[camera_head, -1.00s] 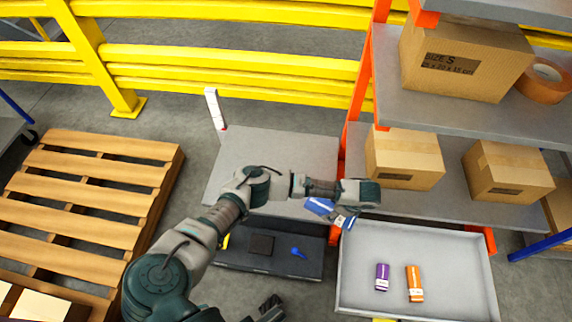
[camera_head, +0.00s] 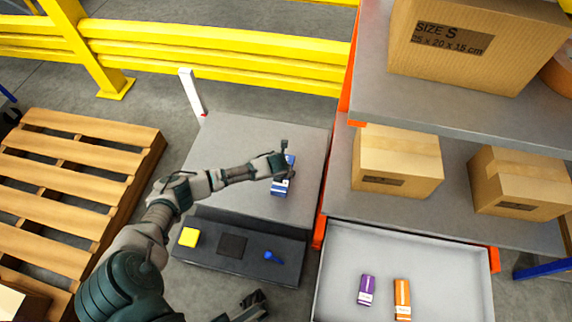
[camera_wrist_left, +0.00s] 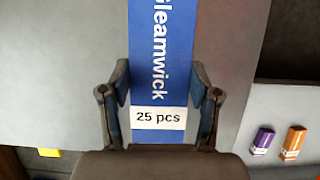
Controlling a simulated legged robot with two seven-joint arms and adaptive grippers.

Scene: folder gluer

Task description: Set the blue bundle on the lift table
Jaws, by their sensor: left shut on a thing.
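The blue bundle (camera_head: 280,187), with a white label, is in the jaws of my left gripper (camera_head: 283,168) over the grey top of the lift table (camera_head: 240,137). In the left wrist view the bundle (camera_wrist_left: 160,70) reads "Gleamwick" and "25 pcs", and the two fingers of the left gripper (camera_wrist_left: 160,108) close on its sides. Whether its underside touches the table top cannot be told. My right gripper (camera_head: 246,306) shows only partly at the bottom edge; its jaws are unclear.
A grey tray (camera_head: 337,262) at lower right holds a purple bundle (camera_head: 366,290) and an orange bundle (camera_head: 402,298). A shelf rack with cardboard boxes (camera_head: 396,162) borders the table on the right. A dark panel (camera_head: 262,238) lies in front, a wooden pallet (camera_head: 75,172) left, yellow rails (camera_head: 220,57) behind.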

